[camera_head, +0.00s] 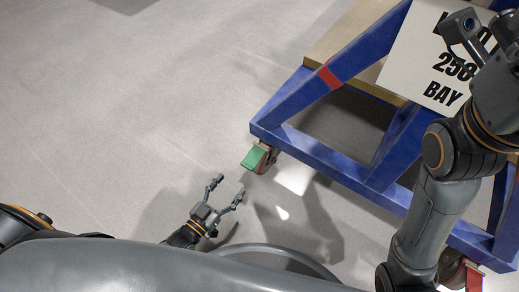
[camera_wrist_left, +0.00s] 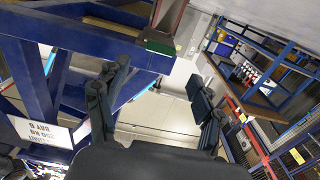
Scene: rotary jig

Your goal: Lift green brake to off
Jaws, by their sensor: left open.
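The green brake (camera_head: 254,158) is a small green pedal on a caster at the near left corner of the blue cart frame (camera_head: 285,140). In the left wrist view the green brake (camera_wrist_left: 160,47) shows as a thin green edge beyond the fingers, under a reddish upright part. My left gripper (camera_head: 229,186) is open and empty, below and left of the brake, with its fingers pointing towards it. The gripper appears apart from the brake. In the left wrist view its fingers (camera_wrist_left: 158,74) are spread. My right arm crosses the cart at the right; its gripper is only partly visible at the top right.
The cart carries a white sign (camera_head: 435,55) and a wooden deck (camera_head: 340,35). A red caster part (camera_head: 466,274) sits at the cart's lower right corner. Grey floor (camera_head: 130,110) is clear to the left. Blue racks (camera_wrist_left: 265,65) stand farther off in the left wrist view.

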